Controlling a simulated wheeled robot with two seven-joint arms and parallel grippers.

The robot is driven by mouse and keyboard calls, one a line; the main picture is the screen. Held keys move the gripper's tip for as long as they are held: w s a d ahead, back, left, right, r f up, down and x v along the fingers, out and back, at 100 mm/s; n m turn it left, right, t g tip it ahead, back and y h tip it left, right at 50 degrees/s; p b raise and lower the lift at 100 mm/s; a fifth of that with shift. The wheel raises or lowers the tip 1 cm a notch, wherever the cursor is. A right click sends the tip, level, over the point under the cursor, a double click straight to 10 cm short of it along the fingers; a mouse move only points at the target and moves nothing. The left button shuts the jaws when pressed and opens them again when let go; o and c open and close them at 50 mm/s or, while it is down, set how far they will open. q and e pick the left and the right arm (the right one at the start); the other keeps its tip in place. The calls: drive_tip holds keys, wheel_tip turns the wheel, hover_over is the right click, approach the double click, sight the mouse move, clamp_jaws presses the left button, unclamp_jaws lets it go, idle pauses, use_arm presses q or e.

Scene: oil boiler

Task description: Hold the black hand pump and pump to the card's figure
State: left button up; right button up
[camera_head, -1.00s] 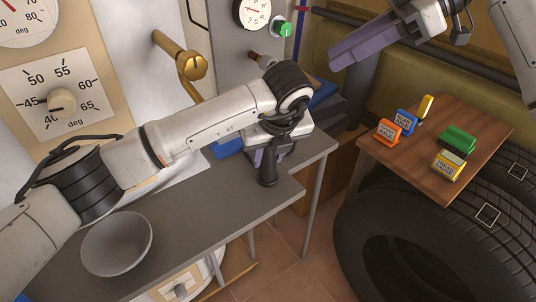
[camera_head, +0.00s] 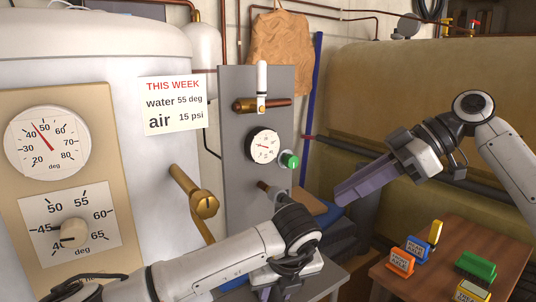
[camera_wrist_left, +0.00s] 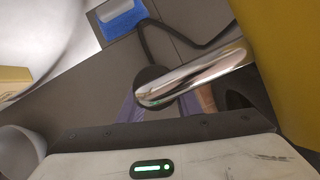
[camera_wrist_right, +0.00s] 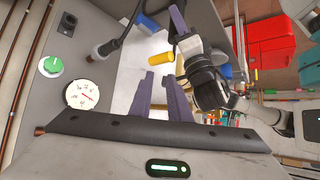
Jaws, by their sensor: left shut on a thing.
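My left gripper (camera_head: 270,292) is low at the bottom edge of the head view, its jaws mostly cut off. In the left wrist view its purple fingers (camera_wrist_left: 160,107) close around a chrome rod with a black rounded end (camera_wrist_left: 150,80), which I take as part of the black hand pump. The pump's body is mostly hidden. The card (camera_head: 173,105) reads "water 55 deg, air 15 psi". A round gauge (camera_head: 265,146) with a red needle is on the grey panel; its figure is too small to read. My right gripper (camera_head: 362,187) is empty and open, right of the panel.
A green knob (camera_head: 290,160) is beside the gauge. A brass valve (camera_head: 203,204) sticks out left of the panel. A temperature dial (camera_head: 47,143) and a setting knob (camera_head: 73,232) are at left. Coloured blocks (camera_head: 403,262) stand on a wooden board at lower right.

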drive_tip(key=a+r+m+h, duration=0.2)
drive_tip(key=a, duration=0.1)
drive_tip(key=a+r+m+h, duration=0.1)
drive_tip(key=r, duration=0.1)
drive_tip(key=shift+w+a+m, duration=0.35)
drive_tip(key=shift+a+m, duration=0.05)
clamp_jaws()
drive_tip(key=r+m+h, duration=0.1)
drive_tip(key=r, duration=0.1)
drive_tip(key=r+m+h, duration=0.1)
drive_tip(key=m+h, duration=0.1)
drive_tip(key=s+a+r+m+h, duration=0.1)
drive_tip(key=r+m, duration=0.1)
drive_tip(key=shift+r+t, duration=0.3)
drive_tip(key=x, duration=1.2)
drive_tip(key=shift+s+d+f, duration=0.3)
drive_tip(key=shift+s+d, duration=0.05)
drive_tip(key=shift+s+a+f, duration=0.1)
drive_tip(key=shift+a+f, duration=0.1)
drive_tip(key=shift+f, duration=0.6)
